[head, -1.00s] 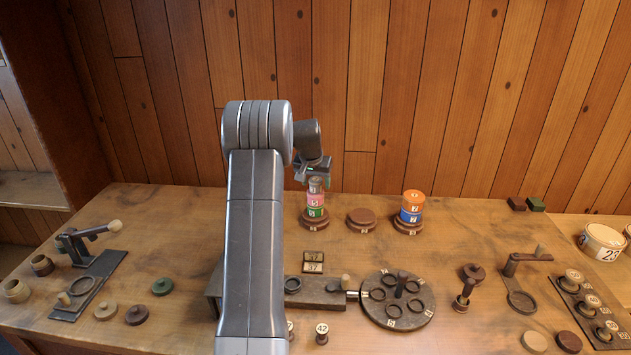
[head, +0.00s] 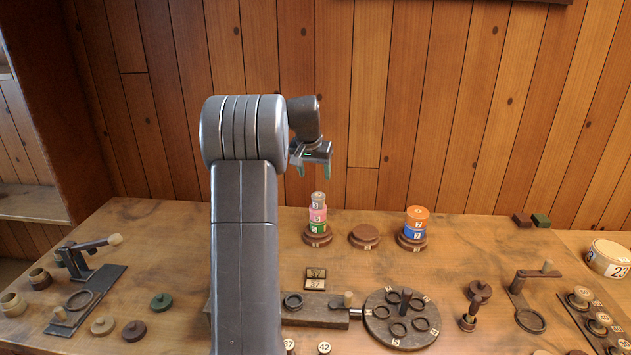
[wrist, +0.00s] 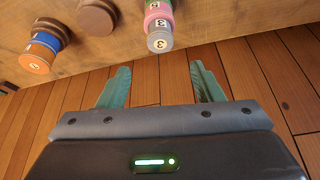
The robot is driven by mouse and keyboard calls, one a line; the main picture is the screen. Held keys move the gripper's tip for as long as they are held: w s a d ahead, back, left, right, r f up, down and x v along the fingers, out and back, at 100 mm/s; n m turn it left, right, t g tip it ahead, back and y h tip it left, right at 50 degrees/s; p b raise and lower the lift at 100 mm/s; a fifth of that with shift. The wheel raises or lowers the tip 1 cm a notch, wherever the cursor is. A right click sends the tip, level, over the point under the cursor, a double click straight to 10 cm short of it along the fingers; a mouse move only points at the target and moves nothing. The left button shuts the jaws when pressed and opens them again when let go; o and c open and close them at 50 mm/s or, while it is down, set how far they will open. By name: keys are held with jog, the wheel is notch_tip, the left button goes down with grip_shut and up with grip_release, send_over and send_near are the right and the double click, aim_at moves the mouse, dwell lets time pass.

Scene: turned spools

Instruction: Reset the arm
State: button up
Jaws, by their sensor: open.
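My gripper (head: 314,171) is open and empty in the head view, raised above the left spool stack with clear air beneath it. In the wrist view its two green fingers (wrist: 157,88) stand wide apart with nothing between them. The left stack has a grey top spool (head: 318,199) above a pink one (head: 318,215) and a green one (head: 318,228), on a brown round base. The wrist view shows the grey spool (wrist: 160,41) beyond the fingertips, apart from them. My arm hides part of the table's left middle.
A bare brown base (head: 364,235) stands beside a stack with an orange spool (head: 417,212) over a blue one (head: 415,232). A round dark turntable (head: 402,334) is in front. A lever fixture (head: 85,290) is at left. The plank wall (head: 420,100) rises behind the table.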

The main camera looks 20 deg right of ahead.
aim_at(318, 195)
jog(key=shift+r, duration=0.15)
jog(key=p+x, duration=0.2)
jog(key=x, duration=1)
notch_tip(318, 195, up, 2)
jog(key=shift+r+b, duration=0.2)
jog(key=shift+b, duration=0.15)
jog(key=shift+r, duration=0.6)
